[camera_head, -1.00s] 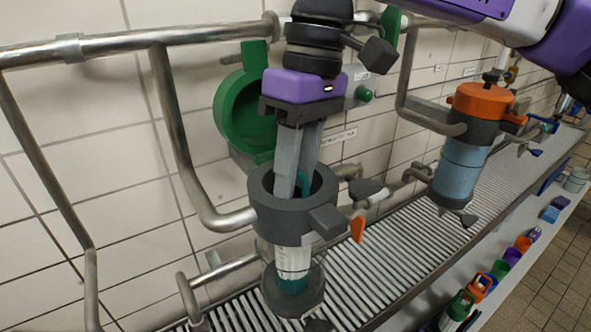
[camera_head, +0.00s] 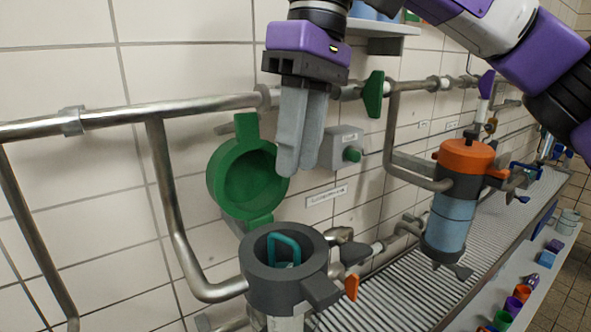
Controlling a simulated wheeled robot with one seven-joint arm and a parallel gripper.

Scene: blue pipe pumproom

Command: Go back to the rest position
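My gripper (camera_head: 297,172) hangs fingers down, above and apart from the open grey filter housing (camera_head: 285,290). Its two grey fingers are close together, with nothing seen between them; whether they fully meet is hard to tell from this angle. A teal handle (camera_head: 284,250) of an insert shows inside the housing's round opening. The green lid (camera_head: 243,180) stands swung open against the wall behind, left of my fingers.
A second housing with an orange lid (camera_head: 467,155) stands at the right. Steel pipes (camera_head: 180,210) run along the tiled wall. A grey box with a green button (camera_head: 352,155) is just right of my fingers. Several small coloured items stand on the lower right ledge.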

